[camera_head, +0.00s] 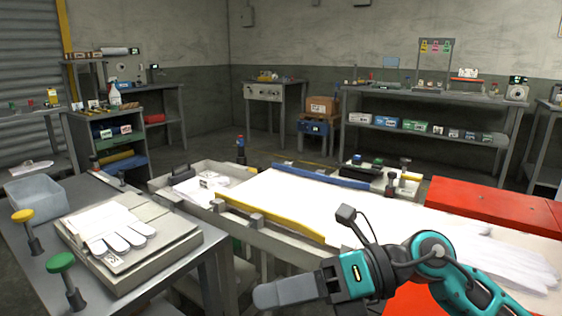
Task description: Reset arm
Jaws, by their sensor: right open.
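My right gripper (268,295) reaches in from the lower right, above the front edge of the worktable. It is seen from the side, open, with no object visible in it. A white glove (108,228) lies flat on a grey block (170,243) on the left bench, well left of the gripper. More white gloves (515,265) lie on the right part of the white table surface (290,200), partly behind my right arm. My left gripper is out of view.
A yellow bar (268,218) and a blue bar (320,176) border the white surface. A green knob (61,262), a yellow knob (23,216) and a clear bin (36,196) stand on the left bench. Red panels (490,203) lie at right. Shelves line the back wall.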

